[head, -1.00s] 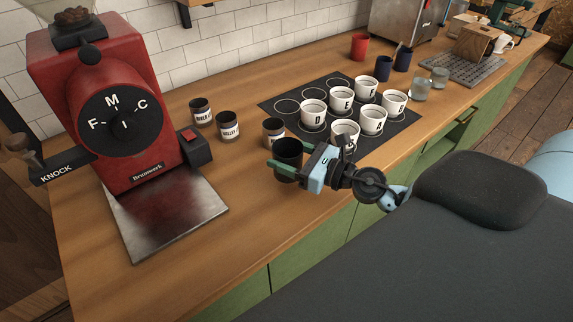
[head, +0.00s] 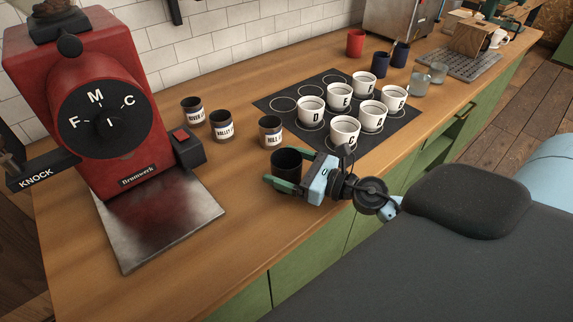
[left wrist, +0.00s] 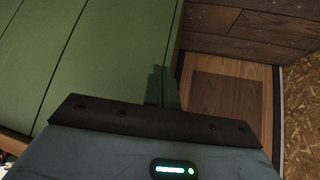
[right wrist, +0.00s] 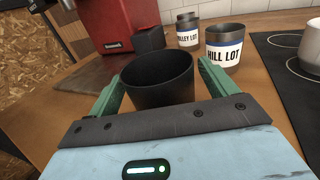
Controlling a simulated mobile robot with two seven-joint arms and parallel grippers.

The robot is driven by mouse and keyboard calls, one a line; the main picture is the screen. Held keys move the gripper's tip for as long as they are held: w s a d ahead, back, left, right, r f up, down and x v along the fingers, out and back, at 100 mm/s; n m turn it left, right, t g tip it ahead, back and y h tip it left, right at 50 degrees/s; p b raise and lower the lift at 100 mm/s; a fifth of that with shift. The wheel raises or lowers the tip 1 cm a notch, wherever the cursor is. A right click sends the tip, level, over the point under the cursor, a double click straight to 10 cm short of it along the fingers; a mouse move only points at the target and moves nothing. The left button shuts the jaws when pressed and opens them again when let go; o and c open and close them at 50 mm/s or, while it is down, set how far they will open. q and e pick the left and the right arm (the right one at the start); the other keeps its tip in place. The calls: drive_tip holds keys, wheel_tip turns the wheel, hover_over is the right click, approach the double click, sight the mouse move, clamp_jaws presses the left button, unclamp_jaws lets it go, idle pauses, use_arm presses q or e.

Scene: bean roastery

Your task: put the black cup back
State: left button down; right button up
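The black cup (head: 287,165) appears to stand upright on the wooden counter near its front edge, in front of the HILL LOT mug. My right gripper (head: 290,172) is around it, one finger on the near side and one on the far side. In the right wrist view the black cup (right wrist: 158,82) is between the two green fingers (right wrist: 160,90). The left finger is close against it and a thin gap shows at the right finger. The cup's lower part is partly hidden. My left gripper (left wrist: 163,88) points down beside green cabinet fronts, and no object shows in it.
Labelled mugs, including HILL LOT (head: 270,131), stand behind the black cup. A dark mat (head: 290,118) with printed circles holds several white lettered cups (head: 345,130); some circles are bare. A red grinder (head: 70,85) with a metal plate (head: 160,225) is left. A red cup (head: 355,43) stands further back.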

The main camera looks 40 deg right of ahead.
use_arm(q)
drive_tip(key=shift+s+f, duration=0.1)
use_arm(e)
drive_tip(key=shift+r, duration=0.2)
drive_tip(key=shift+s+d+f, duration=0.1)
drive_tip(key=shift+s+f, duration=0.05)
drive_tip(key=shift+s, duration=0.1)
drive_tip(key=v, duration=0.1)
drive_tip(key=b+v, duration=0.1)
drive_tip(key=v, duration=0.1)
drive_tip(key=b+v, duration=0.1)
drive_tip(key=shift+s+d+f, duration=0.15)
drive_tip(key=shift+s+f, duration=0.1)
drive_tip(key=shift+s, duration=0.05)
drive_tip(key=b+v, duration=0.2)
drive_tip(key=v, duration=0.3)
drive_tip(key=shift+s+d+r, duration=0.1)
drive_tip(key=shift+s+r, duration=0.05)
drive_tip(key=shift+r, duration=0.05)
drive_tip(key=shift+s+d+r, duration=0.15)
drive_tip(key=shift+s+d, duration=0.15)
drive_tip(key=shift+s, duration=0.35)
use_arm(q)
drive_tip(key=shift+g, duration=0.4)
drive_tip(key=f, duration=0.1)
drive_tip(key=s+f, duration=0.1)
drive_tip(key=f, duration=0.1)
drive_tip(key=s+f, duration=0.1)
drive_tip(key=f, duration=0.1)
drive_tip(key=shift+s+d, duration=0.15)
